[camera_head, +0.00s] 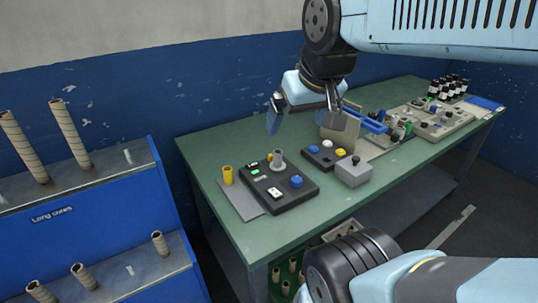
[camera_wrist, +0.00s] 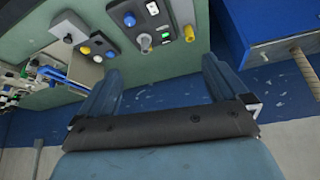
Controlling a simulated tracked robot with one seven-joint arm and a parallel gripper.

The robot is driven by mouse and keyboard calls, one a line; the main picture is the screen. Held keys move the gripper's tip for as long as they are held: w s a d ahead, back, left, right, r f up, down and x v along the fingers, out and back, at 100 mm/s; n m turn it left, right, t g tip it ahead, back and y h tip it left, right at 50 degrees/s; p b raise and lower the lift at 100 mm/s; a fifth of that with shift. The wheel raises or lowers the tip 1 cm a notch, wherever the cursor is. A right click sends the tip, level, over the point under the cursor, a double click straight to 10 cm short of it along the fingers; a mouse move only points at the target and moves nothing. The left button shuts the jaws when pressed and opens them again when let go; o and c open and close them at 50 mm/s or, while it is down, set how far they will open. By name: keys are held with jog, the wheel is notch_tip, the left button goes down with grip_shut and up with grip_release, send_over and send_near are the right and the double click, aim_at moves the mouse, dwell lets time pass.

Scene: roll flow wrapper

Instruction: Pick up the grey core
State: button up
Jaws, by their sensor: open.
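The grey core (camera_head: 278,160) is a short grey cylinder standing upright on a black box with buttons (camera_head: 281,189), on the green table. It also shows in the wrist view (camera_wrist: 146,43), near the top middle, beyond my fingertips. My gripper (camera_head: 304,115) is open and empty, with its blue fingers spread. It hangs above the table, apart from the core. In the wrist view my gripper (camera_wrist: 161,72) has nothing between its fingers, and the core lies ahead of the gap.
A yellow cylinder (camera_head: 228,175) stands on a grey plate left of the black box. A smaller button box (camera_head: 325,157) and a grey box (camera_head: 353,172) stand to the right. A blue shelf (camera_head: 115,207) holding tan tubes is at the left.

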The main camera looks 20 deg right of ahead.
aim_at(278, 153)
jog(key=shift+c, duration=0.2)
